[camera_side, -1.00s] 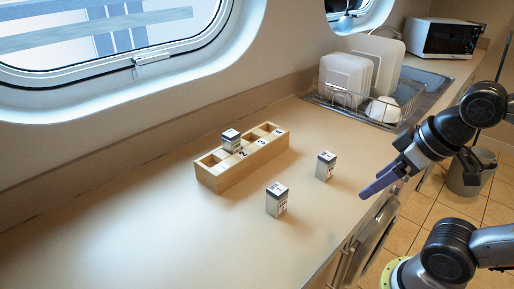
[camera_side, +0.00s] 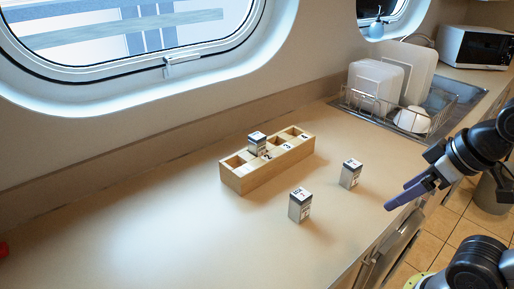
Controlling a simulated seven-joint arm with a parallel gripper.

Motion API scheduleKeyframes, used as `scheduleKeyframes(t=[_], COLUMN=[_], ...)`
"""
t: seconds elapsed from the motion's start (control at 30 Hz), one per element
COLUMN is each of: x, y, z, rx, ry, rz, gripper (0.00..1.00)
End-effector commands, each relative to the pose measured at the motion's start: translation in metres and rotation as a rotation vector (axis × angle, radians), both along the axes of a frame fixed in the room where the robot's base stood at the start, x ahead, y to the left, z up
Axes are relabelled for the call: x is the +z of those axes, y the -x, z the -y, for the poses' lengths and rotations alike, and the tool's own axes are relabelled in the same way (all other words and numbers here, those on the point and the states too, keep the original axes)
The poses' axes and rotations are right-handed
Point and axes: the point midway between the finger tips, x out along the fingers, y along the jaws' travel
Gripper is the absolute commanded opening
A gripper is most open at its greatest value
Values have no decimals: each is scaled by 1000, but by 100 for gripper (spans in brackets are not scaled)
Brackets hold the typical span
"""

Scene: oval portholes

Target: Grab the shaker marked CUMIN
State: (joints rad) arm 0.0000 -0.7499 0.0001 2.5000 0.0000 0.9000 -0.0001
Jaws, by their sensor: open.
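Three small grey-and-white shakers with dark-marked tops are in view. One shaker (camera_side: 300,206) stands upright on the counter in front of the wooden rack. A second shaker (camera_side: 350,174) stands upright to its right, nearer my gripper. A third shaker (camera_side: 257,143) sits in a slot of the wooden rack (camera_side: 262,178), whose slots carry numbers. The labels are too small to read, so I cannot tell which one is CUMIN. My gripper (camera_side: 398,201) is open and empty at the counter's front edge, to the right of the shakers and apart from them.
A dish rack (camera_side: 374,106) with white dishes stands by the sink at the back right, with a microwave (camera_side: 474,46) beyond. A wall with a porthole runs behind the counter (camera_side: 130,235). The counter's left part is clear. A red thing shows at the left edge.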

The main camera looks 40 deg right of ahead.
Motion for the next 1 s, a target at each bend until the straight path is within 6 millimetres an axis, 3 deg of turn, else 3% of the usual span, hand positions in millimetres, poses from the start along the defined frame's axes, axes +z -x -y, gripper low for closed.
scheduleKeyframes(t=[0.27, 0.47, 0.67, 0.8, 1.0], x=[3, 62, 120, 153, 177], y=[6, -16, -62, -107, -175], z=[0, 0, -1, -2, -4], rx=[163, 434, 702, 890, 1121], ry=[84, 228, 351, 421, 489], rz=[-32, -17, -50, -85, -133], gripper=[85, 85, 85, 85, 85])
